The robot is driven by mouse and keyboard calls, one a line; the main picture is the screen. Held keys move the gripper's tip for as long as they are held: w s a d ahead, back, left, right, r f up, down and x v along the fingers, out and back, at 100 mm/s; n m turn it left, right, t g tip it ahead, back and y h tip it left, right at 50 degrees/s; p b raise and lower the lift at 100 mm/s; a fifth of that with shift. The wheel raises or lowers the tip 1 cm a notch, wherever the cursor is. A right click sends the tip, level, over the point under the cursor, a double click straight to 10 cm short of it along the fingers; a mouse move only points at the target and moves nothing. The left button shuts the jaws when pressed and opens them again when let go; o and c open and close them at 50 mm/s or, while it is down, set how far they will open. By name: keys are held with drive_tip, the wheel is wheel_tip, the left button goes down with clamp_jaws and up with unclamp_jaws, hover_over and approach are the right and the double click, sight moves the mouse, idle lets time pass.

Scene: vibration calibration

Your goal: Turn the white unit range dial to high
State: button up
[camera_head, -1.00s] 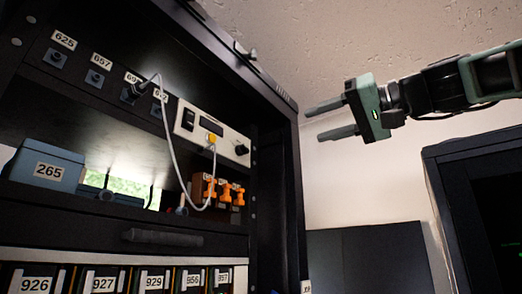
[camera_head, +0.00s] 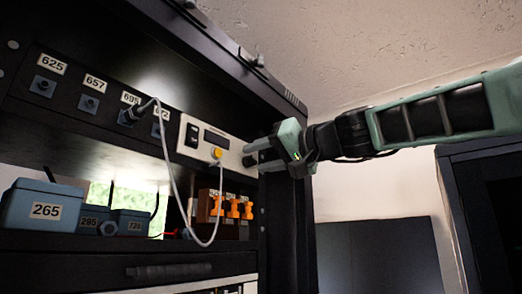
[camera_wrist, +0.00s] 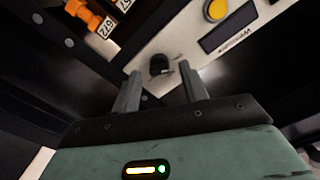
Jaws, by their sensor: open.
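In the head view my gripper hides the dial. My gripper (camera_head: 253,153) is open at the right end of the unit; it also shows in the wrist view (camera_wrist: 160,80). I cannot tell whether the fingers touch the dial. The dial's setting is too small to read.
Orange-handled parts (camera_head: 232,208) stand on the shelf below the unit. Blue boxes, one labelled 265 (camera_head: 43,207), sit at the left. The rack's right post (camera_head: 289,220) is close to my gripper.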

drive_tip(key=shift+w+a, duration=0.1)
drive_tip(key=shift+a, duration=0.05)
clamp_jaws()
